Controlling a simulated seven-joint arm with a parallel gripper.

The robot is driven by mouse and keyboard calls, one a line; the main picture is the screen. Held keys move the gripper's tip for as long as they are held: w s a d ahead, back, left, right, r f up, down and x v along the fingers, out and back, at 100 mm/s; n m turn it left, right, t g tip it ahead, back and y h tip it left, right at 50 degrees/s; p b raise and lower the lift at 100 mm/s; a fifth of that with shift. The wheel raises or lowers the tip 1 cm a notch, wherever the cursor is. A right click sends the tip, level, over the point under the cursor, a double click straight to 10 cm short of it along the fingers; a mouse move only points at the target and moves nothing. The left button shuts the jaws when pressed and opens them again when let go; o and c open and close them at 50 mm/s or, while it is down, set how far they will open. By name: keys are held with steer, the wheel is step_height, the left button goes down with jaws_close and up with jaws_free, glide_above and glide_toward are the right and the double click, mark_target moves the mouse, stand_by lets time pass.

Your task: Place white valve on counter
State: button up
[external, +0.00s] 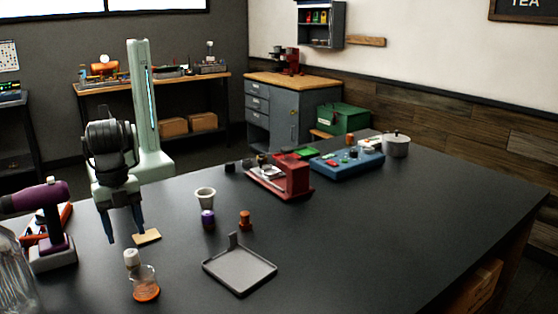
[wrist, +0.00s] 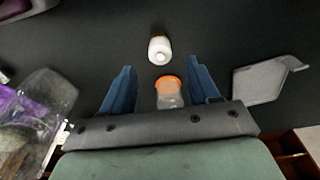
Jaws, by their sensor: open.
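The white valve (external: 132,258) is a small white cylinder near the front left of the dark counter (external: 330,225), just behind a clear jar with an orange end (external: 146,290). In the wrist view the white valve (wrist: 159,48) lies just beyond my fingertips, with a narrow dark gap between it and the orange-ended jar (wrist: 168,92). My gripper (external: 124,225) points down, open and empty, above the counter near the white valve. In the wrist view my gripper (wrist: 160,66) has its blue fingers spread on either side of the jar. I cannot tell the exact height gap.
A grey tray (external: 240,270) lies to the right. A white cup (external: 205,195), a purple-topped part (external: 208,218) and an orange-brown part (external: 245,220) stand behind it. A purple drill-like tool (external: 48,220) is at left. The counter's right front is clear.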

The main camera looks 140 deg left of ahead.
steer(key=shift+s+r, duration=0.2)
steer(key=shift+r, duration=1.15)
steer(key=shift+s+r, duration=0.15)
steer(key=shift+r, duration=1.15)
